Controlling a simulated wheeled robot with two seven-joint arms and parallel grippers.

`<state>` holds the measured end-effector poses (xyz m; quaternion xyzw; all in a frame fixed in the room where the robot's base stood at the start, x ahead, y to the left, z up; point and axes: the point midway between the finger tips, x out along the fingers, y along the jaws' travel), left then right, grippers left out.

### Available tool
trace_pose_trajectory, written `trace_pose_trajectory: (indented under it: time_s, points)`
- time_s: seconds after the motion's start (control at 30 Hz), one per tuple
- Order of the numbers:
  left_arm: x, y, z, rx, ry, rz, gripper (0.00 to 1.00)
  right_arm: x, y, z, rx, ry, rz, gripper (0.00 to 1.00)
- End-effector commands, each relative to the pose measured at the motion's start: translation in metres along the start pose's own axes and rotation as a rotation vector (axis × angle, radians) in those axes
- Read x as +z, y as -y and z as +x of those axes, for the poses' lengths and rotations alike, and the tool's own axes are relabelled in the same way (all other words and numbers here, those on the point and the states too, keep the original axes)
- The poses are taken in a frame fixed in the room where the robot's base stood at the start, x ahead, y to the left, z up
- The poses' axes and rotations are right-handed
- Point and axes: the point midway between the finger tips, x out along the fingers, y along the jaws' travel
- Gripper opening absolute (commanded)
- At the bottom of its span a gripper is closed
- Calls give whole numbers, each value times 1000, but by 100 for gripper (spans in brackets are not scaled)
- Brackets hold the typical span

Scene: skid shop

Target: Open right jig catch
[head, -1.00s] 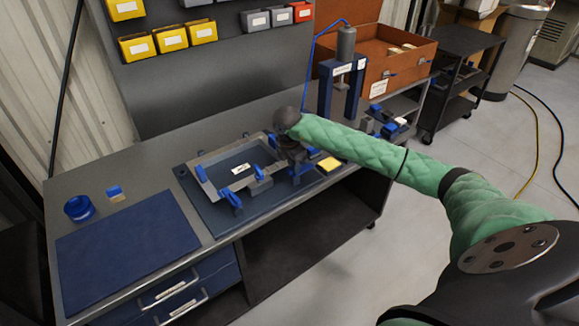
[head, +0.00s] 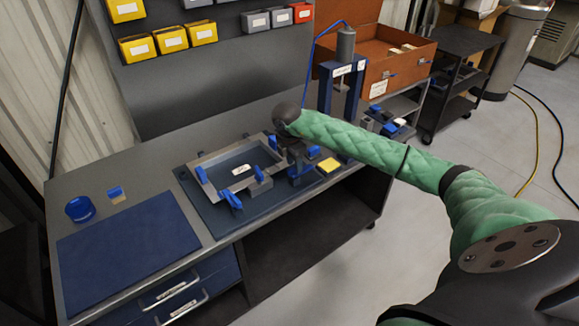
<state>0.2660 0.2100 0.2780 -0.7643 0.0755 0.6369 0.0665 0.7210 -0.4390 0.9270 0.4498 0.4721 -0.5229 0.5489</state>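The jig is a grey rectangular frame (head: 213,160) on a dark blue plate (head: 222,216) on the workbench. Blue catch handles stand around it: one at the left (head: 201,175), one at the front (head: 233,200) and one at the right (head: 272,142). A small white label (head: 240,170) lies inside the frame. My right gripper (head: 296,168) points down at the frame's right side, close to the right catch. Its fingers are small and partly hidden by my wrist, so I cannot tell whether they touch anything. My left gripper is not in view.
A blue mat (head: 125,250), a blue round container (head: 79,209) and a small blue-and-tan block (head: 116,195) are at the left.

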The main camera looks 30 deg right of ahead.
Motion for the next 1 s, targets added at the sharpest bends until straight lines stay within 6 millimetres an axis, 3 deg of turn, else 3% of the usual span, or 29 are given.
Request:
trace_pose_trajectory:
  time_s: [0.67, 1.0]
  points:
    - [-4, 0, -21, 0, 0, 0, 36, 8, 0, -56, 0, 0, -1, 38]
    - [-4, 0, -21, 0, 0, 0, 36, 9, 0, -59, -1, 0, -1, 38]
